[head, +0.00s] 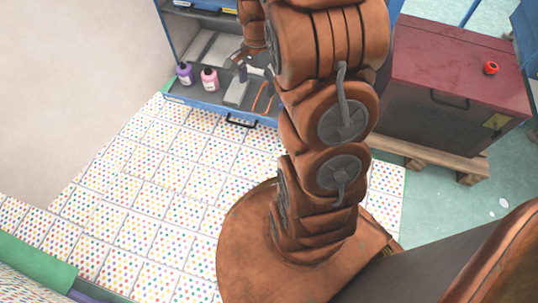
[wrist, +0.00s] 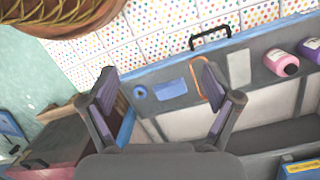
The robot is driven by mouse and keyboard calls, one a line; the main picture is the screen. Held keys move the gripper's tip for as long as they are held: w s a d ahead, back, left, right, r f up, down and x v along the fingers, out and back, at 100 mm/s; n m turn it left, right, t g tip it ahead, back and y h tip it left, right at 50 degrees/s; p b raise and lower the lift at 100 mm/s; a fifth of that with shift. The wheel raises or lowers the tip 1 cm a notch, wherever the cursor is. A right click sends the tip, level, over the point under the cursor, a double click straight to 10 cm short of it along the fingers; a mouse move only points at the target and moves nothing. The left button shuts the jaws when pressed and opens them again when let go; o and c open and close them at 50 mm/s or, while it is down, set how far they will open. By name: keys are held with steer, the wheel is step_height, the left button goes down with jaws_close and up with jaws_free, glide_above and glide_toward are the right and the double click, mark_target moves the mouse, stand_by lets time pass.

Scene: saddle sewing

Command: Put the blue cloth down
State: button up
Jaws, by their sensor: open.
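A small flat blue piece, which looks like the blue cloth (wrist: 171,87), lies on the grey shelf (wrist: 185,112) of the blue cabinet in the wrist view. My gripper (wrist: 157,76) is open, and the cloth shows between its two fingers without either finger visibly gripping it. How far above the shelf the fingers are is hard to tell. In the head view my gripper (head: 243,60) is over the shelf, partly hidden by my arm. I cannot make out the cloth there.
A purple bottle (head: 184,73) and a pink bottle (head: 209,79) stand on the shelf. An orange loop (head: 262,97) and a pale grey block (head: 237,92) lie near the front edge. A blue round thing (wrist: 140,92) is beside the cloth. A dark red chest (head: 450,75) stands right.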

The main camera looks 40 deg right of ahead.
steer(key=s+a+r+n, duration=0.3)
steer(key=s+a+n, duration=0.2)
steer(key=s, duration=0.3)
steer(key=s+a+r+n+g+h, duration=0.1)
steer(key=s+a+r+n, duration=0.2)
steer(key=s, duration=0.5)
steer(key=s+a+r+n+g, duration=0.1)
steer(key=s+a+r+n, duration=0.3)
steer(key=s+a+n, duration=0.2)
steer(key=shift+s+a+n, duration=0.35)
steer(key=shift+s+n, duration=0.35)
steer(key=shift+s, duration=0.55)
